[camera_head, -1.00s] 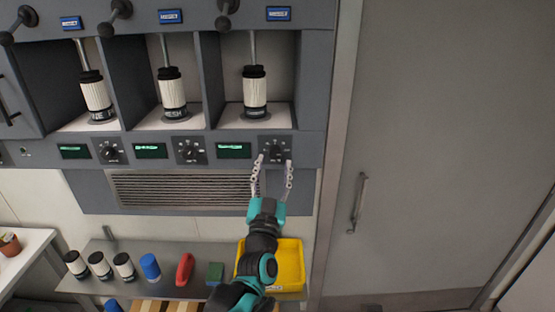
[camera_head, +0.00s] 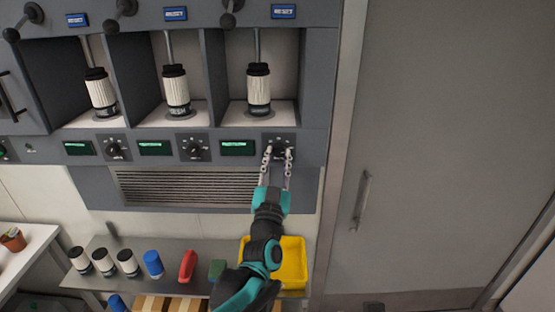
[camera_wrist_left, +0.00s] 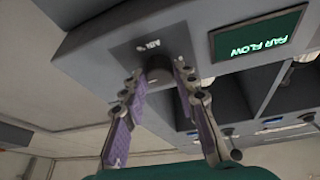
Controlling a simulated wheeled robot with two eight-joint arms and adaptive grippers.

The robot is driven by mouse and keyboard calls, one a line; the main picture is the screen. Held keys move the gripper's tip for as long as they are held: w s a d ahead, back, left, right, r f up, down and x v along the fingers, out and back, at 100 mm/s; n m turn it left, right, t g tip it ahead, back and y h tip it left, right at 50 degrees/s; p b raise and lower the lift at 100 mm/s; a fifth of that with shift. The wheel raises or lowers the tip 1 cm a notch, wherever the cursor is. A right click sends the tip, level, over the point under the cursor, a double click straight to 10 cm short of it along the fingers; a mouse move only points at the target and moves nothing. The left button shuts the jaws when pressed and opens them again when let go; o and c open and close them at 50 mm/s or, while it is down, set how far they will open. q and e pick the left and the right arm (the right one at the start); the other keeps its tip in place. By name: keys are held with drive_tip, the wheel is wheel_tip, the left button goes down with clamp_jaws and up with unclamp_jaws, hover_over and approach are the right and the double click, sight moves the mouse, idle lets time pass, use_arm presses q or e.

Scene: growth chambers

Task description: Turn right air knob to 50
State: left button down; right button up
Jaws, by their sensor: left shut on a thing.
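The right air knob (camera_head: 279,146) is a dark round knob on the grey control strip below the right chamber bay. My left gripper (camera_head: 278,152) has its two fingers on either side of this knob and is shut on it. In the left wrist view the knob (camera_wrist_left: 158,72) shows between the fingertips of the gripper (camera_wrist_left: 157,76), below a small label. The knob's setting cannot be read. The green display (camera_head: 237,147) lies just left of the knob; in the wrist view the display (camera_wrist_left: 259,37) reads AIR FLOW, upside down. My right gripper is not in view.
Two similar knobs (camera_head: 193,146) (camera_head: 114,149) sit further left on the strip. A vent grille (camera_head: 185,187) is below. A shelf (camera_head: 205,283) holds several jars, a red item (camera_head: 187,266) and a yellow bin (camera_head: 292,262). A grey door (camera_head: 440,150) stands to the right.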

use_arm(q)
drive_tip(key=n+y, duration=0.1)
drive_tip(key=n, duration=0.2)
drive_tip(key=shift+d+f+y+b, duration=0.1)
drive_tip(key=shift+d+y+b, duration=0.05)
drive_tip(key=shift+y+b, duration=0.2)
drive_tip(key=n+y, duration=0.2)
drive_tip(key=n, duration=0.2)
drive_tip(key=shift+d, duration=0.15)
drive_tip(key=n+y, duration=0.2)
drive_tip(key=n, duration=0.1)
drive_tip(key=n+y, duration=0.1)
drive_tip(key=n, duration=0.3)
drive_tip(key=shift+d+g+y, duration=0.15)
drive_tip(key=shift+g+y, duration=0.15)
drive_tip(key=shift+y, duration=0.05)
drive_tip(key=n, duration=0.2)
drive_tip(key=n+g+y+p, duration=0.1)
drive_tip(key=n+g+y, duration=0.1)
drive_tip(key=n, duration=0.1)
drive_tip(key=shift+d+r+n, duration=0.15)
drive_tip(key=shift+r+n, duration=0.15)
drive_tip(key=shift+n+g+y+p, duration=0.4)
drive_tip(key=shift+n+g+p, duration=0.4)
drive_tip(key=shift+n, duration=1.4)
drive_tip(key=c, duration=1.2)
unclamp_jaws()
